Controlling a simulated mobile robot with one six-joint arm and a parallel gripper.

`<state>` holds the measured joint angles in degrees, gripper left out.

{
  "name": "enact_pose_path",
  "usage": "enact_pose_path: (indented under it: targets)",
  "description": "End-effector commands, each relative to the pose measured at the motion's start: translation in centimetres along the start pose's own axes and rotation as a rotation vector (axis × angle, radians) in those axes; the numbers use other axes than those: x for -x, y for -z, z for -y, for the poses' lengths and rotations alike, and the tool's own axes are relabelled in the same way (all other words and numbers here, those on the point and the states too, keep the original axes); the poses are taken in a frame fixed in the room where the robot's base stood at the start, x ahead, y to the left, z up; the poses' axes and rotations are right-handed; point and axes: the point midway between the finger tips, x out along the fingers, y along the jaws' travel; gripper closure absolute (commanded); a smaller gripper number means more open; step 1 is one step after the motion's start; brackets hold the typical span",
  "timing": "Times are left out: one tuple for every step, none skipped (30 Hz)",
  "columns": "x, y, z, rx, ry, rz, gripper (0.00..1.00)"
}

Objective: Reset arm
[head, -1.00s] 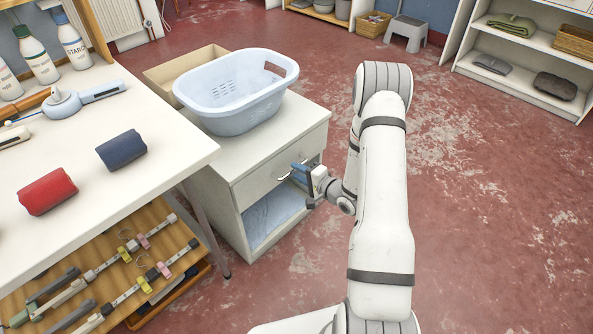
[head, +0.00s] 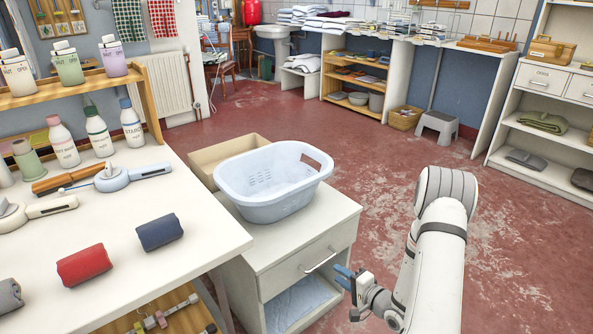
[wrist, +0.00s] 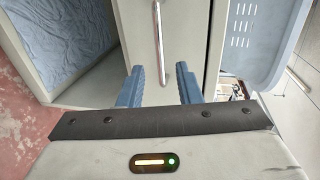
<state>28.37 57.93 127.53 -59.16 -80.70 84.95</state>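My gripper (head: 346,279) is in front of the white cabinet, near its drawer. The drawer (head: 295,270) looks shut. My white arm is bent at the right of the head view.
A light blue basket (head: 262,210) stands on the cabinet top (head: 325,215). Below the drawer is an open shelf with blue cloth (head: 295,303). The white table (head: 190,200) at left holds red (head: 84,265) and dark blue (head: 160,232) rolls. The red floor (head: 380,165) is open at right.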

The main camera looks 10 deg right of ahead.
Motion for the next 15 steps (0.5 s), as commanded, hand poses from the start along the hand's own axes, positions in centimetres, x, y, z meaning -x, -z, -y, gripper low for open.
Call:
enact_pose_path:
  targets:
    - [0.0,0.1,0.7,0.019,-0.011,-0.004,0.69]
    - [-0.1,0.3,1.3,0.038,-0.021,-0.008,0.69]
    - [-0.1,0.6,2.2,0.071,-0.044,-0.014,0.69]
    - [-0.1,0.8,3.1,0.104,-0.067,-0.022,0.69]
    - [-0.2,1.1,4.1,0.141,-0.094,-0.031,0.69]
    - [-0.2,1.5,5.6,0.198,-0.136,-0.043,0.69]
    - [-0.1,1.8,6.8,0.244,-0.171,-0.053,0.69]
    - [0.0,2.2,8.1,0.292,-0.209,-0.064,0.69]
    - [0.2,2.6,9.9,0.356,-0.261,-0.079,0.69]
    - [0.5,2.9,11.2,0.401,-0.3,-0.09,0.69]
    - [0.7,3.2,12.5,0.444,-0.338,-0.098,0.69]
    - [1.2,3.5,14.2,0.499,-0.391,-0.11,0.69]
    - [1.6,3.6,15.6,0.538,-0.428,-0.117,0.69]
    - [2.0,3.7,16.9,0.575,-0.466,-0.123,0.69]
    - [2.6,3.8,18.6,0.619,-0.517,-0.131,0.69]
